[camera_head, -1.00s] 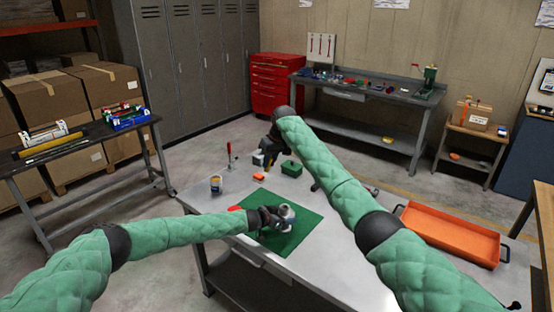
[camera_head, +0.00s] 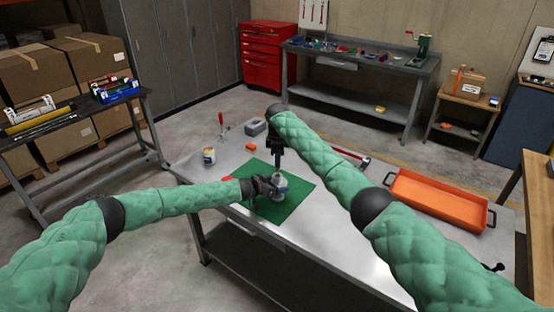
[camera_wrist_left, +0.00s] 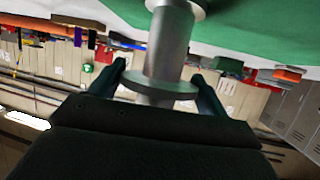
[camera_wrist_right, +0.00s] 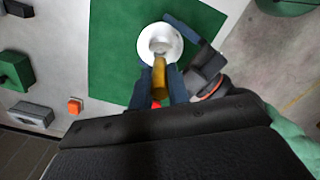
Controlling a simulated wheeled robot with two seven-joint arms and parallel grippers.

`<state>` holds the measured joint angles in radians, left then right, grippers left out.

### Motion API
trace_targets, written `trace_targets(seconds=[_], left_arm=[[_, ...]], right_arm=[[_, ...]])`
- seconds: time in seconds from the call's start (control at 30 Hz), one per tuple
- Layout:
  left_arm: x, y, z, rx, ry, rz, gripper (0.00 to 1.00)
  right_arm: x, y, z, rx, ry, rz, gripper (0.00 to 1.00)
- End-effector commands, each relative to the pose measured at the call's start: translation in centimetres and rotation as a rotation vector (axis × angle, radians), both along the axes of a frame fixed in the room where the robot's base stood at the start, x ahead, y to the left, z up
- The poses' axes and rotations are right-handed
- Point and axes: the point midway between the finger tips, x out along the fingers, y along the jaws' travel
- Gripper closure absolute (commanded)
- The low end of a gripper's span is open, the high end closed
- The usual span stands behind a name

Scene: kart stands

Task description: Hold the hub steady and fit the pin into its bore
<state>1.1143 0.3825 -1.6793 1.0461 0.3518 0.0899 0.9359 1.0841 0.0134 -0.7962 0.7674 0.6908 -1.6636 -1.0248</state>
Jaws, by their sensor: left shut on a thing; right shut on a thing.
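The hub (camera_head: 280,180) is a grey metal cylinder with a flange, upright on the green mat (camera_head: 298,206). In the left wrist view its shaft and flange (camera_wrist_left: 172,45) stand between the fingers. My left gripper (camera_head: 268,187) is shut on the hub from the side. My right gripper (camera_head: 278,164) points down just above the hub, shut on the pin. The right wrist view shows the brass-coloured pin (camera_wrist_right: 159,80) between the fingers, its far end at the hub's pale round top (camera_wrist_right: 168,36). I cannot tell whether the pin's tip is inside the bore.
A tin (camera_head: 209,156), a red-handled tool (camera_head: 222,126), a grey block (camera_head: 254,127) and a small orange block (camera_head: 251,147) stand on the table's far left. An orange tray (camera_head: 438,200) lies at right. The table front is clear.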

Motion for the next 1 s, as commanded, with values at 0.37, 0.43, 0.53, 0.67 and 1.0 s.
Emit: trace_targets(seconds=[0.37,0.43,0.53,0.67,1.0], left_arm=[[0.0,-0.1,0.0,-0.001,0.000,-0.001,0.57],[0.0,-0.1,0.0,-0.001,0.000,-0.001,0.57],[0.0,-0.1,0.0,-0.001,0.000,-0.001,0.57],[0.0,-0.1,0.0,-0.001,0.000,-0.001,0.57],[0.0,-0.1,0.0,-0.001,0.000,-0.002,0.57]], right_arm=[[0.0,0.0,0.0,0.002,0.001,-0.003,1.00],[0.0,0.0,-0.1,0.002,0.001,-0.003,1.00],[0.0,0.0,-0.4,0.002,0.001,-0.003,1.00],[0.0,0.0,-0.8,0.002,0.000,-0.004,1.00],[0.0,0.0,-2.1,0.002,0.001,-0.003,1.00]])
